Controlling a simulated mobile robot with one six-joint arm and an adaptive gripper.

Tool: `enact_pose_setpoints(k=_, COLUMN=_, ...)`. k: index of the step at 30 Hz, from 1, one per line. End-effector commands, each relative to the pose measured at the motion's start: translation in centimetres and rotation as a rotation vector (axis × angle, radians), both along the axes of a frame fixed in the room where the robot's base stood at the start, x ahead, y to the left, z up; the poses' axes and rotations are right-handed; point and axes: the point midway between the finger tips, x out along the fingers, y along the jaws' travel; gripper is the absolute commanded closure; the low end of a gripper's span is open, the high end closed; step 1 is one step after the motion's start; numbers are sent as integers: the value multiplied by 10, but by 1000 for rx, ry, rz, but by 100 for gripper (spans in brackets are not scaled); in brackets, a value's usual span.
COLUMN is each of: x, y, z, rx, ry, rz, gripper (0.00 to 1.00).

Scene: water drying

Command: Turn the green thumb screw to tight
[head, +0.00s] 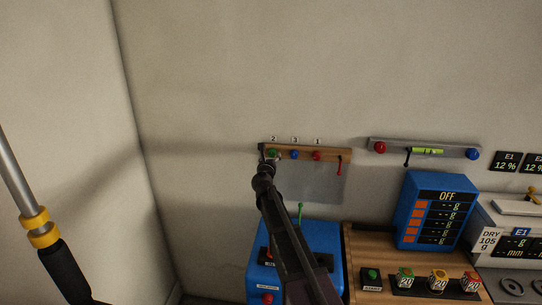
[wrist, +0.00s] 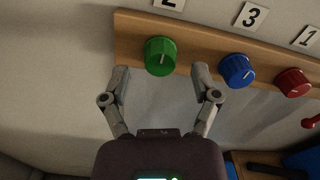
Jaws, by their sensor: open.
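The green thumb screw (wrist: 160,56) is a ribbed round knob with a pale pointer mark, on a wooden rail (wrist: 195,40) on the wall, under the number 2. In the head view the green screw (head: 272,153) is at the rail's left end, partly hidden by my arm. My gripper (wrist: 160,80) is open and empty in the wrist view. Its two fingers are apart, one to the lower left and one to the lower right of the green screw. I cannot tell if either finger touches it. In the head view my gripper (head: 268,160) is at the rail's left end.
A blue knob (wrist: 237,70) sits close to the right finger, with a red knob (wrist: 293,82) beyond it. A red lever (head: 339,163) hangs at the rail's right end. A blue box (head: 320,240) with a green lever stands below. The wall left of the rail is clear.

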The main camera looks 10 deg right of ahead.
Motion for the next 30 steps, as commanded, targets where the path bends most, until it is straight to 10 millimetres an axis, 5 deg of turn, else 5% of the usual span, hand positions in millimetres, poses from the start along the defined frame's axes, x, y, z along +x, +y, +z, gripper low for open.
enact_pose_setpoints(k=6, x=19, y=-5, z=0, rx=0, ry=0, rz=0, gripper=21)
enact_pose_setpoints(k=18, x=22, y=-8, z=0, rx=0, ry=0, rz=-1, gripper=21)
enact_pose_setpoints(k=19, x=22, y=-8, z=0, rx=0, ry=0, rz=-1, gripper=24)
enact_pose_setpoints(k=27, x=22, y=-8, z=0, rx=0, ry=0, rz=-1, gripper=100)
enact_pose_setpoints(k=30, x=22, y=-8, z=0, rx=0, ry=0, rz=-1, gripper=100)
